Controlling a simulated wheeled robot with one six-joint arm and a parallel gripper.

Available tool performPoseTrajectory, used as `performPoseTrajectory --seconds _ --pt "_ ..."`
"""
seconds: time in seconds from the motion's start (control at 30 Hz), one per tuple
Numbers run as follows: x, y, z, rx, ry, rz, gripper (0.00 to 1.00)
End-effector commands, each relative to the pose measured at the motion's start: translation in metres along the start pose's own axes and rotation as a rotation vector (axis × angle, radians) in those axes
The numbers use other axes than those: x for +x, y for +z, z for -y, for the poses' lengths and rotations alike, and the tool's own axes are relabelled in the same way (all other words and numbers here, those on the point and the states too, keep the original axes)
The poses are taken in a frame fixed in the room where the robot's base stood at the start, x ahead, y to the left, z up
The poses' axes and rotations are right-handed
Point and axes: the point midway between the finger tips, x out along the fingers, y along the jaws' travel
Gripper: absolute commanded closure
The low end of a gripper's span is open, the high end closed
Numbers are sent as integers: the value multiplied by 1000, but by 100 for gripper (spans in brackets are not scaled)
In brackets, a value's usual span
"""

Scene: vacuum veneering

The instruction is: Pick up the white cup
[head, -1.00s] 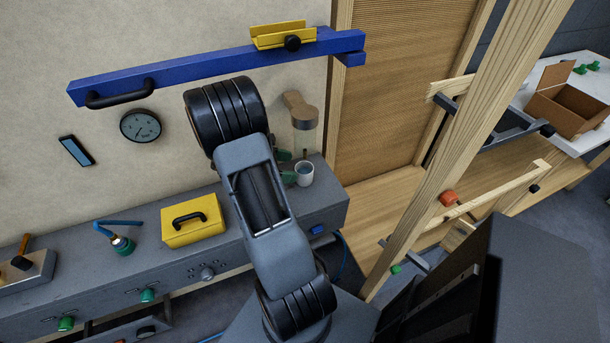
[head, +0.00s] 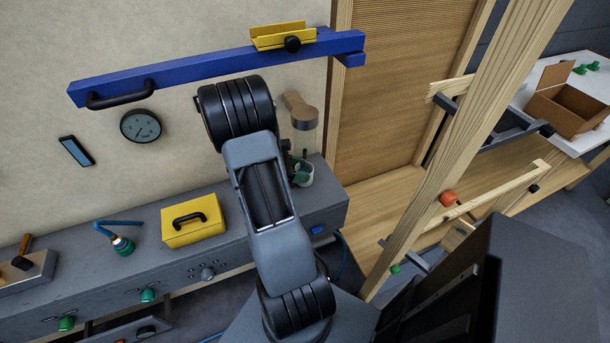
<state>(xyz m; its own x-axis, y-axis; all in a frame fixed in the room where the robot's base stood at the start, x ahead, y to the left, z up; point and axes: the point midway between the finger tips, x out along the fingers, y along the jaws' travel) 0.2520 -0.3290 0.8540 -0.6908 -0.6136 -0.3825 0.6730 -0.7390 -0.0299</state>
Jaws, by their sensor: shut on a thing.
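My arm hides part of the gripper and the cup's left side. The cup looks upright, and I cannot see any gap between it and the bench top.
A yellow box (head: 192,221) with a black handle sits left on the grey bench (head: 330,205). A blue rail (head: 205,68) is fixed to the wall above. A wooden post (head: 455,150) rises at the right. A cardboard box (head: 568,100) stands on the white table.

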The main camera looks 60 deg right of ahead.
Motion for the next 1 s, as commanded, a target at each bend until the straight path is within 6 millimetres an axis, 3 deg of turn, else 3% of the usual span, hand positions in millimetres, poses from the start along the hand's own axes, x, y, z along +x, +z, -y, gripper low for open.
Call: performPoseTrajectory --seconds 0.23,0.57,1.0 --pt "0 0 0 0 0 0 74" --pt "-2 4 0 0 1 0 74" --pt "-19 35 1 -3 9 0 74"
